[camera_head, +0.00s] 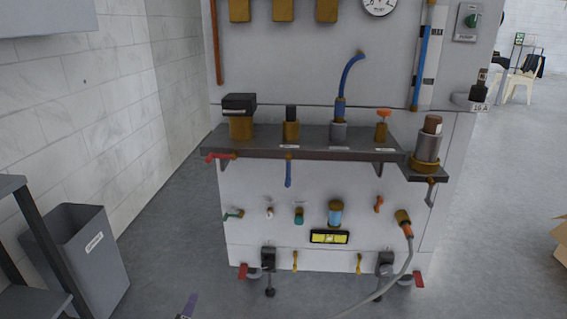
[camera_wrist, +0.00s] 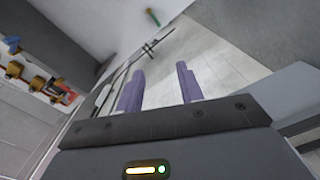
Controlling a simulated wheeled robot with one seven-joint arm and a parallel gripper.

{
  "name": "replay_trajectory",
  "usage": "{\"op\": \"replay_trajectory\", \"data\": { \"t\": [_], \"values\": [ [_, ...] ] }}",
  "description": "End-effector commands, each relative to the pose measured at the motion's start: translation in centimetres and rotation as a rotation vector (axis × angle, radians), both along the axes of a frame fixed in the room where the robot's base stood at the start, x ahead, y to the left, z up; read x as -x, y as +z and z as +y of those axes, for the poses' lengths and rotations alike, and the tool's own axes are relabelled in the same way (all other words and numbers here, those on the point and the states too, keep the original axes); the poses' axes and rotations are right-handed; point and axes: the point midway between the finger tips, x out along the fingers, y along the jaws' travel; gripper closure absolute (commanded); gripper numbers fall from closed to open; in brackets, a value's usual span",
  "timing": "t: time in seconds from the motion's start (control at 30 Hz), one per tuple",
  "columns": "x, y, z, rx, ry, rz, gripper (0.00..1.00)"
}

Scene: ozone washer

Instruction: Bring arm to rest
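My gripper (camera_wrist: 160,72) shows in the wrist view with its two purple fingers apart and nothing between them. In the head view only a small purple tip, which looks like one finger of my gripper (camera_head: 188,306), shows at the bottom edge, left of centre. The rest of my arm is out of that view. The ozone washer (camera_head: 270,185), a grey-white cabinet with a dark shelf of fittings, stands ahead, and the finger tip appears in front and to the left of its base.
A grey bin (camera_head: 85,255) stands at the left by the tiled wall (camera_head: 85,85), beside a dark shelf rack (camera_head: 25,230). A grey hose (camera_head: 390,285) runs from the washer to the bottom edge. A cardboard box (camera_head: 560,240) is at the right edge. Open floor (camera_head: 500,200) lies right of the washer.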

Motion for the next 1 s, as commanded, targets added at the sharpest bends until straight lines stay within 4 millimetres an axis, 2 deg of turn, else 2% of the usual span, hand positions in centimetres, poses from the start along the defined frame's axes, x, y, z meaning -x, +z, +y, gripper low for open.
{"op": "replay_trajectory", "data": {
  "t": [0.37, 0.57, 0.67, 0.77, 0.87, 1.0],
  "values": [
    [-3.2, 2.8, -1.1, -0.168, 0.024, 0.116, 0.63],
    [-5.4, 5.5, -2.6, -0.316, 0.046, 0.216, 0.63],
    [-6.6, 7.5, -3.7, -0.409, 0.061, 0.277, 0.63],
    [-7.7, 10.3, -5.5, -0.523, 0.078, 0.350, 0.63],
    [-8.2, 13.8, -8.3, -0.657, 0.099, 0.440, 0.63],
    [-7.0, 18.6, -13.0, -0.815, 0.118, 0.570, 0.63]
  ]
}}
